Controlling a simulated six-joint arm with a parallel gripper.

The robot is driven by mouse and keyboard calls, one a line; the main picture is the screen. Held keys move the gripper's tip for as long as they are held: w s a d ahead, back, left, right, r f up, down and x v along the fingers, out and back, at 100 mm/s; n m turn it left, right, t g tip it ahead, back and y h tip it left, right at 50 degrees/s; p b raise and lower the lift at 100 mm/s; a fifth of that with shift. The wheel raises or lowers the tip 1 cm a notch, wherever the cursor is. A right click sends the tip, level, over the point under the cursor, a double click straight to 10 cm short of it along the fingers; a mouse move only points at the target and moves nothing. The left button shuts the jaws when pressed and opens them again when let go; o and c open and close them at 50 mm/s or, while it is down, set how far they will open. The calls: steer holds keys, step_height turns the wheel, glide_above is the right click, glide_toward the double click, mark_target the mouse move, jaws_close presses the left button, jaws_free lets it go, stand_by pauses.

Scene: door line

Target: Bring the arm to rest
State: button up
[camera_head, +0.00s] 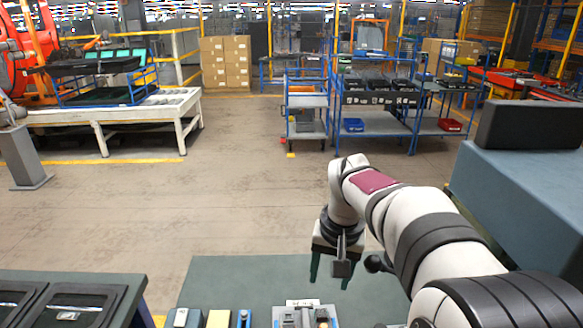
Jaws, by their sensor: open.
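My gripper (330,270) hangs at the end of my white arm, right of the picture's middle. Its two dark green fingers point down and stand apart, with nothing visible between them. It is above the green work surface (225,275). A grey and blue fixture (290,318) with small parts lies below it at the bottom edge of the view, partly cut off. I see no contact between the fingers and anything.
Small items, among them a yellow block (219,318), lie at the front edge of the green surface. A table with black trays (75,302) stands at lower left. A blue-grey bench (525,190) stands close to my arm at right. The floor beyond is open.

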steer(key=s+a+r+t+y, duration=0.1)
steer(key=s+r+t, duration=0.2)
steer(key=s, duration=0.6)
steer(key=s+a+r+t+y, duration=0.1)
steer(key=s+a+r+t, duration=0.15)
steer(key=s, duration=0.65)
steer(key=s+d+f+m+g, duration=0.1)
steer(key=s+f+m+g, duration=0.1)
steer(key=s+f+g, duration=0.5)
steer(key=s+f, duration=0.1)
steer(key=s, duration=0.2)
steer(key=shift+s+d+f+h, duration=0.15)
steer(key=shift+s+f+h, duration=0.05)
steer(key=shift+f+h, duration=0.15)
